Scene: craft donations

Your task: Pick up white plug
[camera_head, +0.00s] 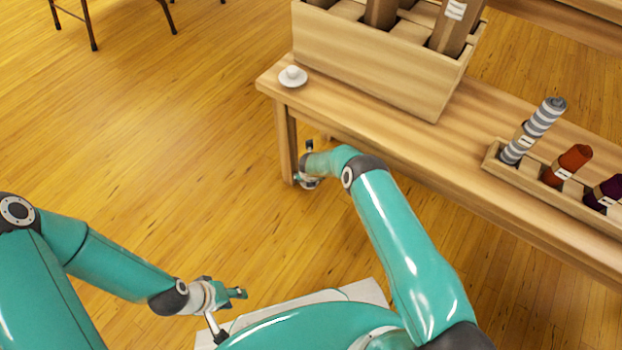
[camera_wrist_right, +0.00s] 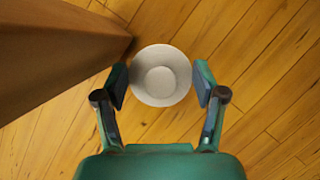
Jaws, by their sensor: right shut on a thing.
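A white plug (camera_wrist_right: 161,76), round with a raised middle, sits between the fingers of my right gripper (camera_wrist_right: 162,92) in the right wrist view. The fingers are shut on its two sides, and wooden floor shows behind it. In the head view my right gripper (camera_head: 307,170) is beside the table's near-left leg, below the tabletop. Another white round piece with a raised knob (camera_head: 292,77) rests on the table's left corner. My left gripper (camera_head: 236,294) is low at the lower left, away from the table, and its finger gap is unclear.
The wooden table (camera_head: 385,135) carries a large wooden crate (camera_head: 375,65) with brown boxes. A low wooden rack (camera_head: 533,178) holds striped, orange and dark purple rolls. A table edge or leg (camera_wrist_right: 60,55) is close to the right gripper.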

